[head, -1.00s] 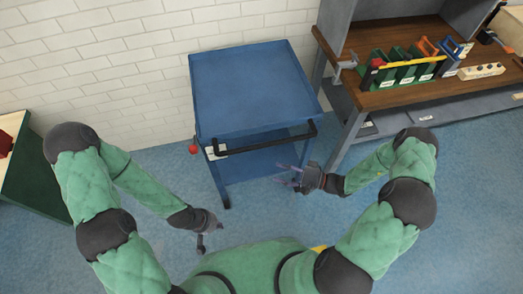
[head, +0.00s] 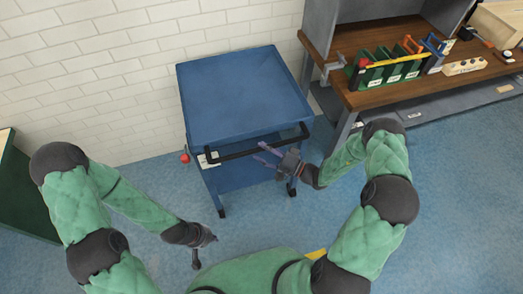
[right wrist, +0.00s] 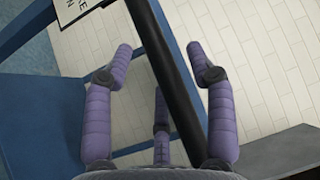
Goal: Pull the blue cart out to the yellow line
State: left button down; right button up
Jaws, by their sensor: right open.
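The blue cart (head: 245,95) stands against the white brick wall, with a black handle bar (head: 262,143) across its near side. My right gripper (head: 265,153) is at the right half of the handle, fingers spread. In the right wrist view the black bar (right wrist: 172,70) runs between the open purple fingers of my right gripper (right wrist: 165,62), not clamped. My left gripper (head: 198,258) hangs low over the floor, left of and nearer than the cart, apart from it; its finger opening is unclear. A bit of the yellow line (head: 316,254) shows beside my body; the rest is hidden.
A dark green cabinet (head: 22,195) stands far left. Blue floor before the cart is clear.

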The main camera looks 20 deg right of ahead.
pick_arm(q)
jog(key=shift+f, duration=0.1)
pick_arm(e)
jog(key=shift+w+a+r, duration=0.1)
jog(key=shift+w+a, duration=0.2)
jog(key=shift+a, duration=0.1)
